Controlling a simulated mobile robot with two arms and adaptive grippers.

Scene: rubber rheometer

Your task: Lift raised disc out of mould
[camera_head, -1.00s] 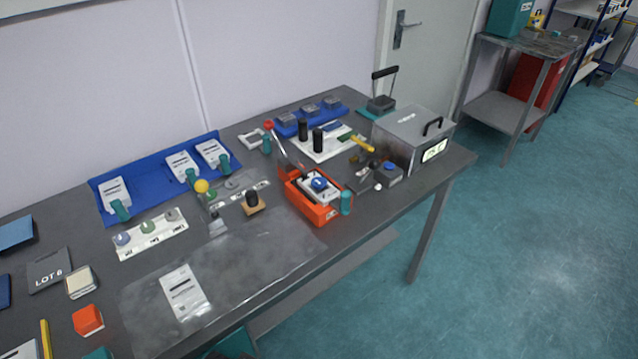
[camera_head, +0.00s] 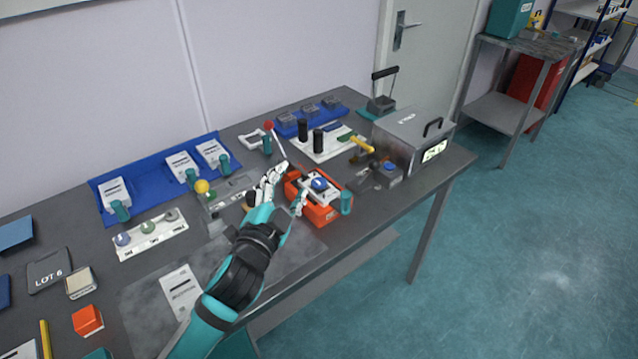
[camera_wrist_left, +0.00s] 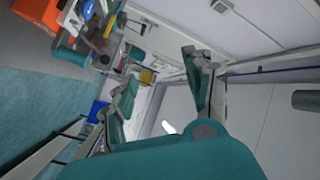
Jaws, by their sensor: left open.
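The blue disc (camera_head: 319,184) sits raised on a white plate of the mould (camera_head: 332,192), which rests in an orange holder (camera_head: 318,213). My left gripper (camera_head: 284,187) is open and empty beside the orange holder's left side, with its fingers close to the mould and apart from the disc as far as I can tell. In the left wrist view my left gripper (camera_wrist_left: 160,85) has its fingers spread wide, with the orange holder (camera_wrist_left: 38,10) cut off at the upper left. My right gripper is not in view.
A teal-handled tool (camera_head: 346,202) stands at the holder's right. A grey instrument box (camera_head: 405,135) with a display is behind right.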

